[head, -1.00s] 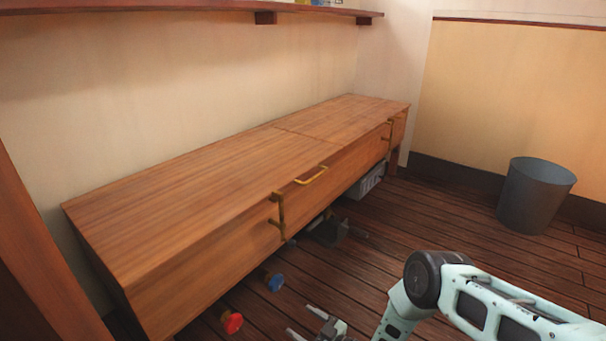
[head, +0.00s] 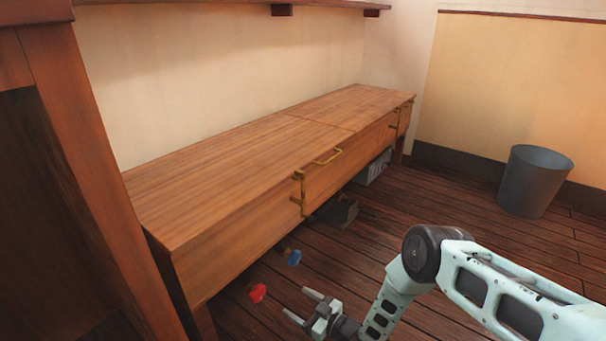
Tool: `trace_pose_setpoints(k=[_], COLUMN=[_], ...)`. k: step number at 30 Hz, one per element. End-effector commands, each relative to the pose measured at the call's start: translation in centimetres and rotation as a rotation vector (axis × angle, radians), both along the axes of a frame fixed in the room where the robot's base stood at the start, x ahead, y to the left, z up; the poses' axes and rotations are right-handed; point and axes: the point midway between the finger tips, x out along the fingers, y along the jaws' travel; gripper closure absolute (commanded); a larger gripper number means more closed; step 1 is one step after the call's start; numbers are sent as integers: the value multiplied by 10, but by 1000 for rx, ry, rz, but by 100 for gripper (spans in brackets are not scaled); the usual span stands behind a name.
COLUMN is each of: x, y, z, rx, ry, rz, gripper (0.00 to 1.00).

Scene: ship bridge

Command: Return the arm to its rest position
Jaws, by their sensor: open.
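My arm (head: 470,275) reaches in from the lower right of the head view, bent at a dark elbow joint. My gripper (head: 298,305) is low at the bottom centre, in front of the wooden bench. Its two fingers are apart with nothing between them. It is clear of the bench front in the picture. A red knob-like thing (head: 258,293) and a blue one (head: 294,258) show just left of and above the fingers, low by the bench; I cannot tell what they belong to.
The long wooden bench (head: 230,180) with brass handles (head: 299,193) runs along the wall. A dark object (head: 340,213) and a pale box (head: 374,170) sit under it. A grey bin (head: 535,182) stands at right. A wooden post (head: 90,160) is at left. Floor between is open.

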Motion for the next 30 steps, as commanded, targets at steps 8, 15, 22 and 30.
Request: trace_pose_setpoints(k=[8, 15, 22, 30], x=[26, 46, 36, -24], y=[15, 32, 38, 18], z=[44, 114, 210, 316], rx=[-79, -200, -369, -566], ry=[58, 162, 321, 517], rz=[0, -3, -15, -38], gripper=[27, 27, 27, 27])
